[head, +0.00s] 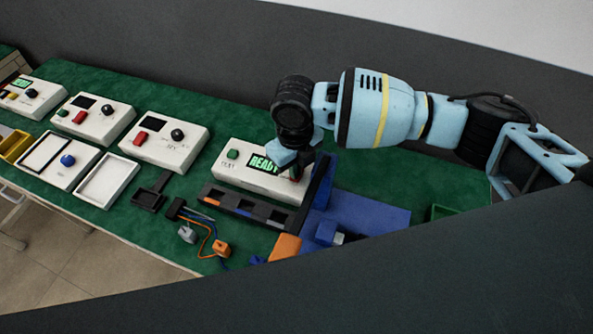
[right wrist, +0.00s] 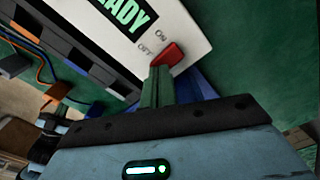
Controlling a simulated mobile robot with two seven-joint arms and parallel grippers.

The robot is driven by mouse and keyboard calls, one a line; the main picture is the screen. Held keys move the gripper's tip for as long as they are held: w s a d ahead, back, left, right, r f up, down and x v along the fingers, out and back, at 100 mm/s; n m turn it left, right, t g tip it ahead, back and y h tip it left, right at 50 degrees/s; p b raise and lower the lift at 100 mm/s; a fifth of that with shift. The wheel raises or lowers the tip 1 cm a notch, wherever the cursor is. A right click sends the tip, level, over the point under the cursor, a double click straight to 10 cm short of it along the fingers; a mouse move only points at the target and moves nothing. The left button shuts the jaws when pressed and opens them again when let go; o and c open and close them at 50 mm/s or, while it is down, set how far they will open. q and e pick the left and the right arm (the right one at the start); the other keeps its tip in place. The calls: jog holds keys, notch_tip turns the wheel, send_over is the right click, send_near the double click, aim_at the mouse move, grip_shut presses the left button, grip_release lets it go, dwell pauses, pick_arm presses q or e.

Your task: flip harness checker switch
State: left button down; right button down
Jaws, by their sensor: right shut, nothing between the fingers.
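The harness checker is a white box (head: 230,173) with a lit green READY display (head: 264,164) and a green button (head: 233,154). In the right wrist view its red switch (right wrist: 168,56) sits beside the printed words ON and OFF. My right gripper (head: 298,172) is over the checker's right end, pointing down. In the right wrist view its closed fingers (right wrist: 160,74) are right at the switch, with nothing held between them. I cannot tell whether they touch it. In the head view the gripper mostly hides the switch. My left gripper is not in view.
A dark rack (head: 246,208) lies along the checker's front. Wires with a grey connector (head: 187,234) and an orange connector (head: 221,248) lie before it. A blue mat (head: 385,219) is to the right. More white boxes, such as one with a black knob (head: 165,155), stand left on the green table.

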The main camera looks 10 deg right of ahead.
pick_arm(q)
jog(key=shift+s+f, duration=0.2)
pick_arm(e)
jog(key=shift+f, duration=0.5)
